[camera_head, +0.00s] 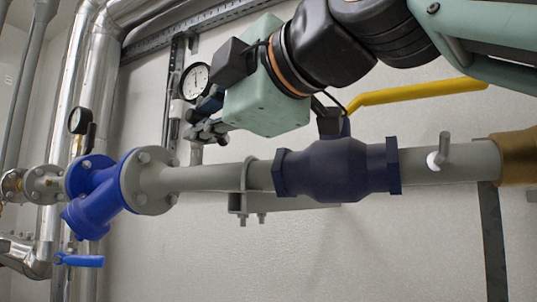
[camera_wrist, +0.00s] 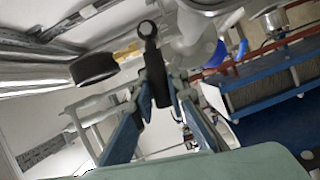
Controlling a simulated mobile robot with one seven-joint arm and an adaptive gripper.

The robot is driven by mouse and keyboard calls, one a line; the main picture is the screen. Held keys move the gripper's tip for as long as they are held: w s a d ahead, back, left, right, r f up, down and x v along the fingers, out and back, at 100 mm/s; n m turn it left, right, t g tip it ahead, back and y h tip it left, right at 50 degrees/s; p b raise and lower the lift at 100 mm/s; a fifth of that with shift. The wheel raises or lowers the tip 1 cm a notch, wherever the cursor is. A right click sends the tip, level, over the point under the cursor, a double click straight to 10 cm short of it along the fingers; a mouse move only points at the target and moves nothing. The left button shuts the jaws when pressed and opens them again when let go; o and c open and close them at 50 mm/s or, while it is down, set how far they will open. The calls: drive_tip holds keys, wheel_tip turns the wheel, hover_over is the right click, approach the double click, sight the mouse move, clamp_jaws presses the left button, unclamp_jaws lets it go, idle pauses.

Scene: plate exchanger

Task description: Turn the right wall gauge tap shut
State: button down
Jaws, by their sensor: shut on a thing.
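The right wall gauge (camera_head: 196,82) has a round white dial and stands above the pipe in the head view. My gripper (camera_head: 200,128) is just below it and hides its tap there. In the wrist view a black tap handle (camera_wrist: 157,75) with a round hub at its upper end lies between the fingertips of my gripper (camera_wrist: 160,95). The fingers are closed around the handle. The dark gauge body also shows on the left in the wrist view (camera_wrist: 95,68), beside a brass-coloured fitting (camera_wrist: 127,52).
A grey pipe (camera_head: 210,178) with a dark blue valve body (camera_head: 335,170) runs below my gripper. A yellow lever (camera_head: 415,93) reaches right from the valve. A second gauge (camera_head: 79,120) and a blue strainer (camera_head: 100,195) are at left. Blue-framed plates (camera_wrist: 280,90) show at right in the wrist view.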

drive_tip(key=shift+f+n+b, duration=0.6)
drive_tip(key=shift+n+b, duration=0.2)
drive_tip(key=shift+b, duration=0.15)
drive_tip(key=c, duration=1.8)
unclamp_jaws()
drive_tip(key=shift+c, duration=0.2)
drive_tip(key=v, duration=1.2)
drive_tip(key=shift+f, duration=0.25)
